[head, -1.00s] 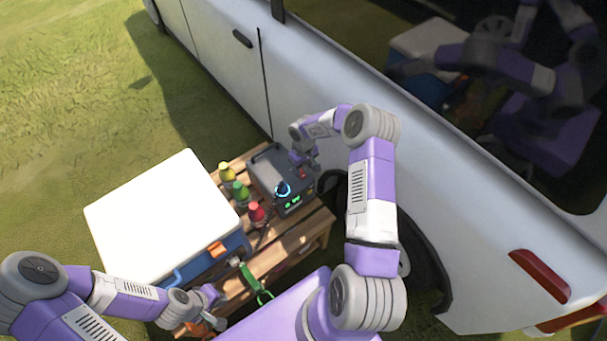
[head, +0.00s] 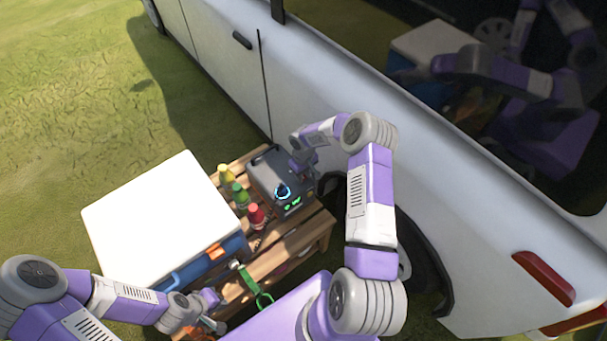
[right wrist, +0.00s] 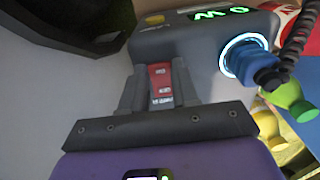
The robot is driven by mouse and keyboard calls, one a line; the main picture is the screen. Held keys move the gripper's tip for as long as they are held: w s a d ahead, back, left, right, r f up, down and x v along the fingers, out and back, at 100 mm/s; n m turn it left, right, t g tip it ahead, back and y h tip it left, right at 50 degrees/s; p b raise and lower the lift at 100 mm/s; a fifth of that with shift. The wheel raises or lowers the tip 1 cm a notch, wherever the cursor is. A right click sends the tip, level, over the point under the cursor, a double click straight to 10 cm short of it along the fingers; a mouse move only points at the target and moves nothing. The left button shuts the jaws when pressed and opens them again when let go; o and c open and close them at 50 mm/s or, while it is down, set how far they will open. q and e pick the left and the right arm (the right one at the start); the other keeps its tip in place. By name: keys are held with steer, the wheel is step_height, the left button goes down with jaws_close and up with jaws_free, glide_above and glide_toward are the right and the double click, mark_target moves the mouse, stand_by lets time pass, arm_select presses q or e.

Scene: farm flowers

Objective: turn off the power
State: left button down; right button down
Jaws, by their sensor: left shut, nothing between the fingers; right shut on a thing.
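The power box (head: 268,176) is dark grey and stands on the wooden table beside the van. Its display (head: 292,203) glows green and the ring around its blue plug (head: 282,192) glows blue. In the right wrist view the box (right wrist: 205,60) shows a red rocker switch (right wrist: 161,82) with white lettering. My right gripper (head: 301,168) is at the box's right side, and its fingers (right wrist: 155,88) are shut with the switch between them. The gripper hides the switch in the head view. My left gripper (head: 213,299) is shut and empty near the cooler's front corner.
A white-lidded blue cooler (head: 160,215) stands left of the box. Yellow, green and red bottles (head: 240,195) stand between them. A green-handled tool (head: 250,280) lies at the front of the wooden table (head: 317,228). The van (head: 330,85) stands close behind and right.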

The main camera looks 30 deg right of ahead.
steer(key=shift+w+g+b, duration=0.35)
steer(key=shift+g+b, duration=0.6)
steer(key=shift+g, duration=0.15)
steer(key=shift+r+g, duration=0.1)
steer(key=shift+g, duration=0.3)
steer(key=c, duration=0.8)
jaws_free()
steer(key=shift+c, duration=0.2)
steer(key=p+v, duration=0.1)
steer(key=v, duration=0.6)
steer(key=shift+w+r+p, duration=0.1)
steer(key=shift+r+p, duration=0.2)
steer(key=shift+p, duration=0.1)
